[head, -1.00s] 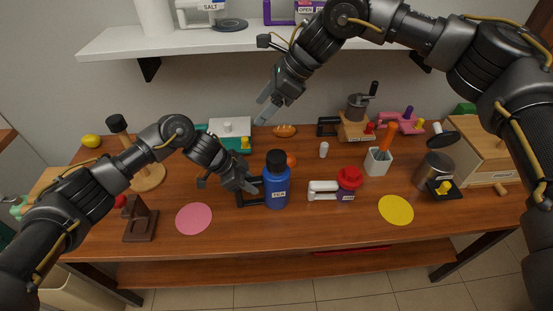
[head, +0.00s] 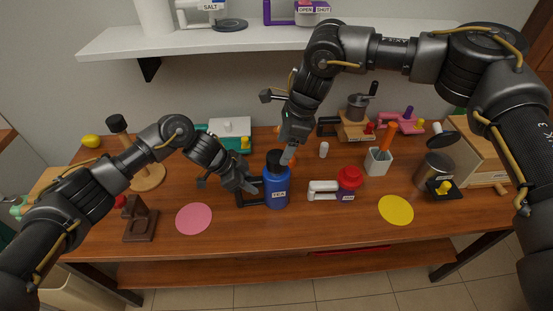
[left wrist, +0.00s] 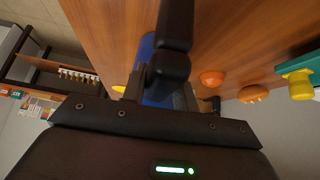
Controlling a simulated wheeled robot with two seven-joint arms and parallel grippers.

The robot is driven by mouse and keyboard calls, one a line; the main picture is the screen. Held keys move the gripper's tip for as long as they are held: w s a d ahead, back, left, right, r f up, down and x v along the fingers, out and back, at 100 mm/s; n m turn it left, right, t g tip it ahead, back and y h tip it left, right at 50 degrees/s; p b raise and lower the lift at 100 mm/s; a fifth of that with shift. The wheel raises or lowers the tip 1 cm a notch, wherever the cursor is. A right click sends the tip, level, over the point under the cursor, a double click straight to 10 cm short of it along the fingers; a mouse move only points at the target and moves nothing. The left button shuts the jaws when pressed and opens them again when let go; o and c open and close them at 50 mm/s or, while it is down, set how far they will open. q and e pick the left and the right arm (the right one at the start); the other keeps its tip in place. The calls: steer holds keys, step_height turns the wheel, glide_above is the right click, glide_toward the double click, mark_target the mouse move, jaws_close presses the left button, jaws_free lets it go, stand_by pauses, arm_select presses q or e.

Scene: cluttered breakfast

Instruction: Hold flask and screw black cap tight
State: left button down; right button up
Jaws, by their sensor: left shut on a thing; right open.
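My left gripper (head: 247,186) is shut on this handle at the flask's left side. The left wrist view shows part of the blue flask (left wrist: 147,48) behind the dark handle and fingers. My right gripper (head: 286,150) is open at the upper right of the cap, its finger beside the cap's right edge. I cannot tell whether it touches the cap, and the cap's thread is hidden.
A pink disc (head: 194,218) lies front left and a yellow disc (head: 396,209) front right. The shelf (head: 200,43) overhangs the back.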

mark_target(280, 155)
steer(key=shift+x, duration=2.1)
